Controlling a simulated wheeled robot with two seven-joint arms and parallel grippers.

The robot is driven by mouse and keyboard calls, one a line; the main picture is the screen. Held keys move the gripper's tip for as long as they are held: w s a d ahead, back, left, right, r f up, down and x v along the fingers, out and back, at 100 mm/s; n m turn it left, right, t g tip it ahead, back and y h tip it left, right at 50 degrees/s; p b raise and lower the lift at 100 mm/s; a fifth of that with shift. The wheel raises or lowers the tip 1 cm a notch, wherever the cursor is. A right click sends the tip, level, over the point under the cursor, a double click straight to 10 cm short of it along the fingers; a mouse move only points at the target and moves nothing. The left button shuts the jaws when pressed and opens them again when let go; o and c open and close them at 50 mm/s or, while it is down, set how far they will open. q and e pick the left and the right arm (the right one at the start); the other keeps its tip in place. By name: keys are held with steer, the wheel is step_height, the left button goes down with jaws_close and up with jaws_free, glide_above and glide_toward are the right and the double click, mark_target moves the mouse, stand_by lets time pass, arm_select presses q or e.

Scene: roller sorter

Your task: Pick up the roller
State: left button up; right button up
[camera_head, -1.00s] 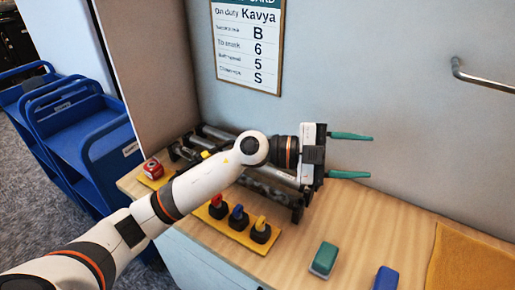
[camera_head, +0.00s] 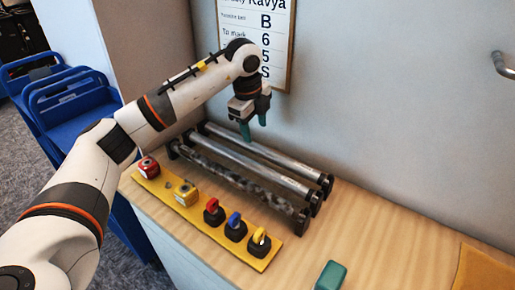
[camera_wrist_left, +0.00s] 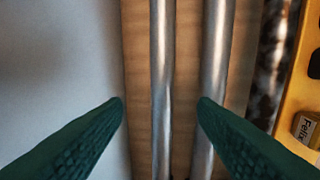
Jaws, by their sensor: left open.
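Three rollers lie side by side on the wooden counter: a shiny steel one nearest the wall (camera_head: 285,161), a second steel one in the middle (camera_head: 262,171), and a mottled dark one in front (camera_head: 238,180). My left gripper (camera_head: 254,132) is open, pointing down above the rollers near the wall. In the left wrist view, the wall-side roller (camera_wrist_left: 161,60) runs between the two green fingertips, and the middle roller (camera_wrist_left: 218,40) passes behind the right fingertip. The mottled roller (camera_wrist_left: 268,70) is further right. Nothing is held. My right gripper is not seen.
A yellow strip (camera_head: 210,233) in front of the rollers carries several coloured blocks and knobs. A green block (camera_head: 330,276) lies on the counter at the front. An orange mat (camera_head: 487,270) is at right. A notice board hangs on the wall (camera_head: 390,100).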

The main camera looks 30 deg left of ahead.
mark_target(257, 145)
arm_select(q)
steer(key=f, duration=0.5)
steer(key=w+f+p, duration=0.1)
steer(key=f, duration=0.1)
steer(key=shift+f, duration=0.2)
steer(key=shift+c, duration=0.5)
steer(key=shift+w+r, duration=0.1)
steer(key=shift+r, duration=0.05)
jaws_close()
